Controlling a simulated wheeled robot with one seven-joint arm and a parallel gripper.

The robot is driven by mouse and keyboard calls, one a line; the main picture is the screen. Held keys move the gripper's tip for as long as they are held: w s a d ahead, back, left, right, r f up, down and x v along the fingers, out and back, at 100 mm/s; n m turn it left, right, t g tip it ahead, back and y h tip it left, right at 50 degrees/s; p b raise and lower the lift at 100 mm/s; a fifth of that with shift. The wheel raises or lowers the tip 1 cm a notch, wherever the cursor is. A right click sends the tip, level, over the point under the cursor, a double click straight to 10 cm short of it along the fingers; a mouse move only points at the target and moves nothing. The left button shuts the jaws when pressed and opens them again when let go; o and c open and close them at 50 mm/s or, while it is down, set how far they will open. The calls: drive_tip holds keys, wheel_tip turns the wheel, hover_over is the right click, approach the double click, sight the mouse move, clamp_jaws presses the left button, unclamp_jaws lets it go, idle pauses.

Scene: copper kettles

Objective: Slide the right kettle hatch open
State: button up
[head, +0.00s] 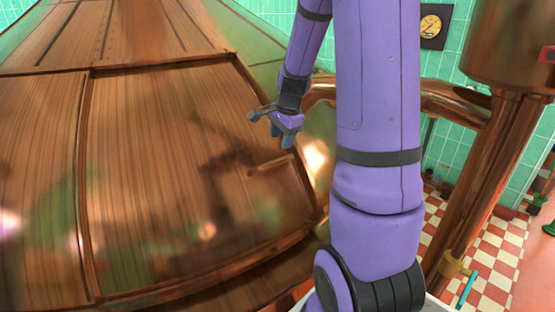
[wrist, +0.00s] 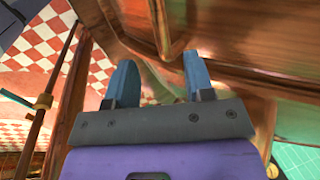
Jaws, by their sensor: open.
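A large copper kettle fills the left of the head view. Its right hatch panel (head: 165,160) is a wide copper panel within a raised frame. A short ledge-like handle (head: 272,163) shows near its right edge. My gripper (head: 281,137) is beside the panel's upper right edge, above the handle in the picture. In the wrist view, my gripper's (wrist: 160,60) two blue fingers are spread apart with nothing between them. A bent copper bar (wrist: 163,35) lies just beyond the fingertips; I cannot tell whether it is the handle or the frame.
Another panel (head: 38,190) adjoins on the left. A copper pipe (head: 455,100) runs behind my arm to a copper column (head: 485,180) at the right. A red and white checkered floor (head: 485,265) lies beyond. A round gauge (head: 431,25) hangs on the green tiled wall.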

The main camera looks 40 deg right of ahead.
sight(277, 160)
drive_tip(key=x, duration=0.9)
clamp_jaws()
